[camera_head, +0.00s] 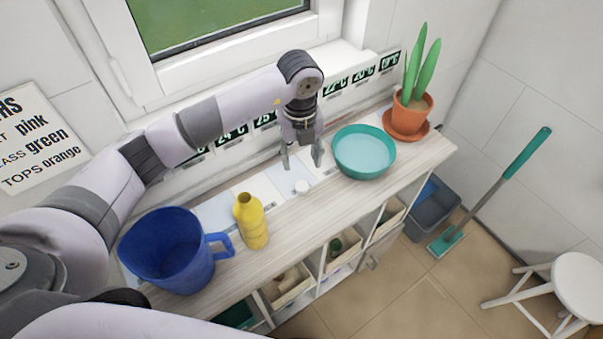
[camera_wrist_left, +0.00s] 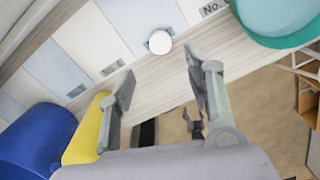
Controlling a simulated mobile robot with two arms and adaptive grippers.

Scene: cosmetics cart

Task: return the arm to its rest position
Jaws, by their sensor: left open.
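My left gripper (camera_head: 303,158) is open and empty above the wooden shelf top, with its fingers pointing down. In the left wrist view its two fingers (camera_wrist_left: 160,95) stand apart with nothing between them. A small white round object (camera_head: 301,187) sits just below the fingers in the head view. It also shows in the left wrist view (camera_wrist_left: 160,42), beyond the fingertips. My left arm reaches in from the left, over the back of the shelf.
A teal bowl (camera_head: 364,152) stands right of the gripper, with a potted plant (camera_head: 411,108) beyond it. A yellow bottle (camera_head: 252,222) and a blue pitcher (camera_head: 170,252) stand to the left. The window (camera_head: 215,30) and wall are close behind. A white stool (camera_head: 577,285) stands on the floor.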

